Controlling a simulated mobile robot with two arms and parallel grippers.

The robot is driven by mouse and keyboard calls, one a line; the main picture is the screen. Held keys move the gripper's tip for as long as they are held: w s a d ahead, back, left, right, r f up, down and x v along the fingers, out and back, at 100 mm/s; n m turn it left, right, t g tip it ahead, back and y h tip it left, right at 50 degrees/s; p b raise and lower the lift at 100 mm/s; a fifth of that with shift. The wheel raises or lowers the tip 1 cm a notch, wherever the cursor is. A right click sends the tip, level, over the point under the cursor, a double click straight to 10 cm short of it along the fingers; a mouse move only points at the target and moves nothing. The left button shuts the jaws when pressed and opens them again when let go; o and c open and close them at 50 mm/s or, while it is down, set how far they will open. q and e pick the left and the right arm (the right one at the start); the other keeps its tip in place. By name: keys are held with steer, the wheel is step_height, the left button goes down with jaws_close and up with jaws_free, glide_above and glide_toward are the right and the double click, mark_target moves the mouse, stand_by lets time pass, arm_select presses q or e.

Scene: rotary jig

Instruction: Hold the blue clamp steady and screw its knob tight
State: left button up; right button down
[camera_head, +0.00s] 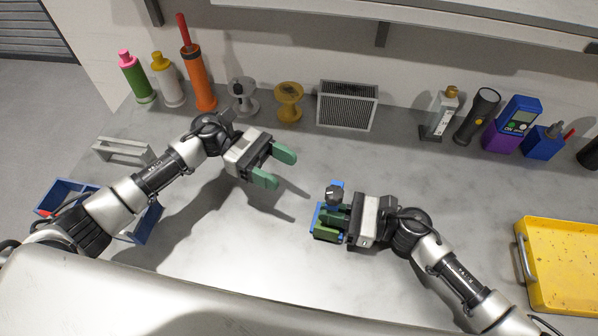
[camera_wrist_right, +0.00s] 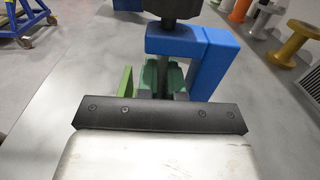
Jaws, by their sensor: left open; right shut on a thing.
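The blue clamp (camera_head: 319,218) stands near the middle of the table, with its dark knob (camera_head: 335,194) on top. My right gripper (camera_head: 334,220) is shut on the clamp from the right. In the right wrist view the clamp's blue frame (camera_wrist_right: 212,62) rises in front of the gripper, and the dark knob (camera_wrist_right: 173,8) is cut by the top edge. A green piece beside the fingers shows there too. My left gripper (camera_head: 279,167) is open and empty, up and to the left of the clamp, apart from it. Its green fingers point right.
Bottles (camera_head: 137,78), an orange tube (camera_head: 197,80), spools (camera_head: 288,100) and a grey vented box (camera_head: 347,106) line the back. A flashlight (camera_head: 477,116) and devices stand back right. A yellow tray (camera_head: 565,262) is at right, a blue bin (camera_head: 66,192) at left. The table between the grippers is clear.

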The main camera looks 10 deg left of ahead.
mark_target(335, 192)
arm_select(q)
steer(key=s+d+r+y, duration=0.1)
steer(key=d+r+y, duration=0.1)
steer(key=d+y, duration=0.1)
steer(key=s+d+r+y, duration=0.1)
steer(key=d+r+y, duration=0.2)
steer(key=d+y, duration=0.1)
steer(key=s+d+r+y, duration=0.1)
steer(key=d+r+y, duration=0.2)
steer(key=y, duration=0.1)
steer(key=shift+s+d+r+y, duration=0.15)
steer(key=shift+s+r+y, duration=0.1)
steer(key=shift+s+y, duration=0.05)
step_height(335, 192, up, 4)
steer(key=d+n+t+y, duration=0.1)
steer(key=n+t+y, duration=0.3)
steer(key=t+y, duration=0.15)
steer(key=shift+h, duration=0.25)
step_height(335, 192, down, 12)
steer(key=shift+w+d+r, duration=0.1)
steer(key=c, duration=0.9)
